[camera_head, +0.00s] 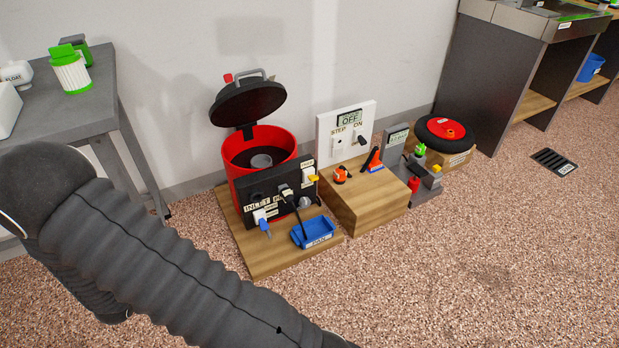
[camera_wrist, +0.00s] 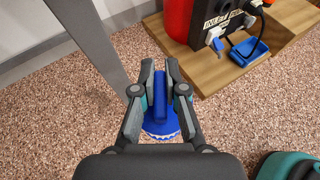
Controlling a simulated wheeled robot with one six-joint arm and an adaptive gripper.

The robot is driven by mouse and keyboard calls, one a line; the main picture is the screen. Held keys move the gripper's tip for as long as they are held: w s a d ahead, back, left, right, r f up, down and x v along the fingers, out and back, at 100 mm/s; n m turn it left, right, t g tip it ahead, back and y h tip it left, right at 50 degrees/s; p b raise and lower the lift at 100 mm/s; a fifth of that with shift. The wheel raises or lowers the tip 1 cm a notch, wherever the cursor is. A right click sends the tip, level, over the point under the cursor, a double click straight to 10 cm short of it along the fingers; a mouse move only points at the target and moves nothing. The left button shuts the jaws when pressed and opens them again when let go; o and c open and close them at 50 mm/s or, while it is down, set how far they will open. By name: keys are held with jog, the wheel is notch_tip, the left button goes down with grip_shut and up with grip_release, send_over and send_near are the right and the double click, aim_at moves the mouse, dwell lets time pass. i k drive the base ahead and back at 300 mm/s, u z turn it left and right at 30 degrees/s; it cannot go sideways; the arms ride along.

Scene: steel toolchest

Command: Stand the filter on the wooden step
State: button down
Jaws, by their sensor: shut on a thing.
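My gripper (camera_wrist: 161,78) is shut on a blue thing with a white pleated edge (camera_wrist: 161,128), which looks like a blue-capped filter. The fingers sit on either side of its blue upright part. It is over the speckled floor in the wrist view, and its lower part is mostly hidden by the gripper. A second filter (camera_head: 70,72), green-capped with white pleats, stands on the grey table at the upper left. My gripper is not visible in the head view.
Left of the step, a red canister (camera_head: 240,180) with its black lid raised stands on a lower wooden board (camera_head: 265,262) with a blue tray (camera_head: 313,232). Small orange and red items occupy the step's rear top. A grey table (camera_head: 62,100) stands left. Floor in front is clear.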

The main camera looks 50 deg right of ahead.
aim_at(359, 182)
jog(key=z, duration=0.4)
jog(key=i, duration=0.25)
jog(key=z, duration=1.65)
jog(key=i, duration=0.7)
jog(key=u, duration=0.25)
